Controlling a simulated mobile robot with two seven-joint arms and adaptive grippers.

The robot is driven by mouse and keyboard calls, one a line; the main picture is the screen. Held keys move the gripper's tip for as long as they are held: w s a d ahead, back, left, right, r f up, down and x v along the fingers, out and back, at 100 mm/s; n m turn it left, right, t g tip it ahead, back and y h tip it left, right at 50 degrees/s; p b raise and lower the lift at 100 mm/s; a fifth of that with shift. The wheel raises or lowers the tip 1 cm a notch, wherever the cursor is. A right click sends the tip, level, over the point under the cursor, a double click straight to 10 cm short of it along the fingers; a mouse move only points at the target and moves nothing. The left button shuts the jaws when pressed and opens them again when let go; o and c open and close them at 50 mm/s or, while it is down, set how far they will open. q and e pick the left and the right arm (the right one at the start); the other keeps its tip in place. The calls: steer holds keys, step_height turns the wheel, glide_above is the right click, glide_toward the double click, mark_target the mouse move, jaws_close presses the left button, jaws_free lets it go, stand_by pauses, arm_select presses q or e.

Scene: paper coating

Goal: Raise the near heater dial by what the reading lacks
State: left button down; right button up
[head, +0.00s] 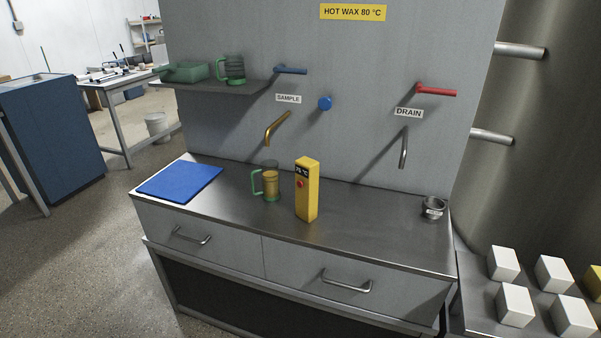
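A yellow handheld meter (307,200) stands upright on the steel counter, with a red button and a small dark display that appears to read 75 °C. A clear mug (271,183) with a green handle and base, holding amber contents, stands just left of it. A yellow sign (353,12) on the grey panel reads HOT WAX 80 °C. A round blue knob (325,103) sits on the panel between the two spouts. I see nothing marked as a heater dial. Neither of my grippers is in view.
A blue mat (180,181) lies at the counter's left. The SAMPLE spout (276,129) has a blue lever; the DRAIN spout (404,147) has a red lever (436,91). A metal cup (434,208) stands right. White blocks (515,305) lie beyond; the counter's front is clear.

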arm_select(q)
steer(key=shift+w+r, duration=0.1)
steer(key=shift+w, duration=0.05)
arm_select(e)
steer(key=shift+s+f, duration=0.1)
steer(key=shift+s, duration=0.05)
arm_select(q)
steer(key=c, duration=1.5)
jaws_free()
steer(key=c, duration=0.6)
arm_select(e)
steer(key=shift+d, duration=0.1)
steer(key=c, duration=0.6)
